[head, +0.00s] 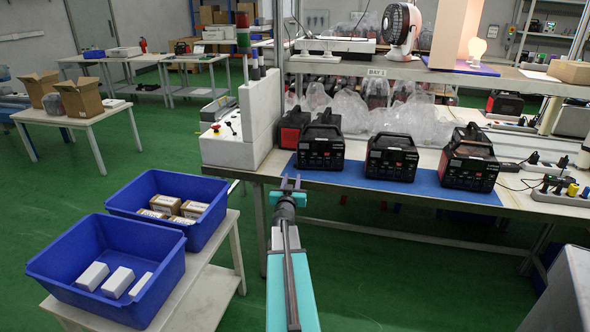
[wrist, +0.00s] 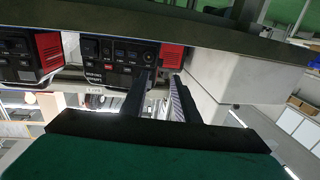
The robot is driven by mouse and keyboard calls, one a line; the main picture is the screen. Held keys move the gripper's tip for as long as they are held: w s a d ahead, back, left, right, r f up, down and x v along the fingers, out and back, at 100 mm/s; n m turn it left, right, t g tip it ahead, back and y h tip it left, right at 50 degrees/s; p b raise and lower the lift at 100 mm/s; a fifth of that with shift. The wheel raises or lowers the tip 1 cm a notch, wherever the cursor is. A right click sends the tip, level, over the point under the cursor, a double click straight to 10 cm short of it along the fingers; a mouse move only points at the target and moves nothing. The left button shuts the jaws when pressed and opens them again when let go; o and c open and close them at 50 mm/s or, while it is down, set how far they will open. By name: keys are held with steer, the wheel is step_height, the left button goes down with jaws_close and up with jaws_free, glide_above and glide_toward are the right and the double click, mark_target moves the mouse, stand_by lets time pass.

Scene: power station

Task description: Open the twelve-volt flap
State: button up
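Several black power stations with red sides stand on a blue mat (head: 345,178) on the workbench: a left one (head: 320,150), a middle one (head: 391,160) and a right one (head: 469,170). The twelve-volt flap is too small to make out on any front panel. My gripper (head: 290,183) is in front of the bench edge, left of and apart from the left power station. Its two fingers are apart with nothing between them. In the wrist view, which looks upside down, my gripper (wrist: 162,78) points toward a power station front (wrist: 115,62); a second power station (wrist: 20,62) is to the left.
A white control box (head: 225,135) with a signal tower stands left of the power stations. Clear plastic bags (head: 350,112) lie behind them. A shelf with a pink fan (head: 402,30) is above. Two blue bins (head: 120,265) stand on a low table at the left. The green floor between is clear.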

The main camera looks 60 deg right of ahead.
mark_target(295, 165)
steer(key=shift+x, duration=4.85)
jaws_close()
steer(key=shift+a, duration=0.2)
steer(key=shift+d+r, duration=0.1)
steer(key=shift+d, duration=0.05)
